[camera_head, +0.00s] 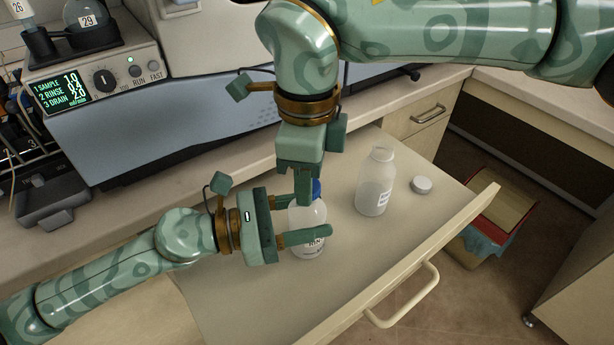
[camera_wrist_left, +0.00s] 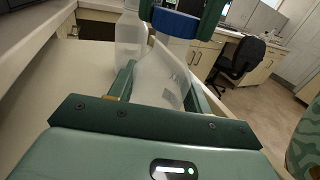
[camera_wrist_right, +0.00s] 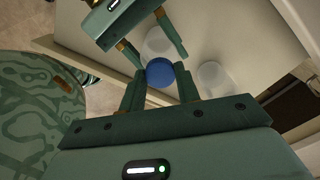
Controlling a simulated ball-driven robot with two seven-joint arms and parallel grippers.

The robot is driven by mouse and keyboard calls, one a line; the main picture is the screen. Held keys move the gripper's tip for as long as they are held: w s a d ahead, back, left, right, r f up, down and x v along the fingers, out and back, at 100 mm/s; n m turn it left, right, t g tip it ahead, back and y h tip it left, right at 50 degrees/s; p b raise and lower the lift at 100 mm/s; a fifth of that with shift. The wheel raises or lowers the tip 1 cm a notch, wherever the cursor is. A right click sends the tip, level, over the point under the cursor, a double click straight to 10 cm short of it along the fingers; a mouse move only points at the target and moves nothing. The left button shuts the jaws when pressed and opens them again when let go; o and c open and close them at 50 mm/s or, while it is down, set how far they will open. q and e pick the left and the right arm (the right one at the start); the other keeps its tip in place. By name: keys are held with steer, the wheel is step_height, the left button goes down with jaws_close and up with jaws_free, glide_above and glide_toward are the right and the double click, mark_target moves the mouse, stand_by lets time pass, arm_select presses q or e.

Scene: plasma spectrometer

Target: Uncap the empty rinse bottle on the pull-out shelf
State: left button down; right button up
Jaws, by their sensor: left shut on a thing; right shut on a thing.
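A translucent white bottle (camera_head: 307,215) with a blue cap (camera_head: 316,188) stands on the pull-out shelf (camera_head: 345,255). My left gripper (camera_head: 318,212) reaches in from the left and is shut on the bottle's body. The bottle also shows between its fingers in the left wrist view (camera_wrist_left: 162,80). My right gripper (camera_head: 309,190) comes down from above and is shut on the blue cap, seen between its fingers in the right wrist view (camera_wrist_right: 160,73). The cap is at the bottle's top; I cannot tell whether it has turned. Part of the label is hidden by a left finger.
A second translucent bottle (camera_head: 375,182), open at the top, stands to the right on the shelf, with a white cap (camera_head: 421,185) lying beside it. The shelf's raised front edge has a handle (camera_head: 403,296). An instrument with a display (camera_head: 62,92) is at back left.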

arm_select(q)
steer(key=shift+f, duration=0.1)
arm_select(e)
steer(key=shift+r, duration=0.6)
steer(key=shift+r, duration=2.05)
arm_select(q)
steer(key=c, duration=0.6)
jaws_free()
steer(key=shift+o, duration=0.2)
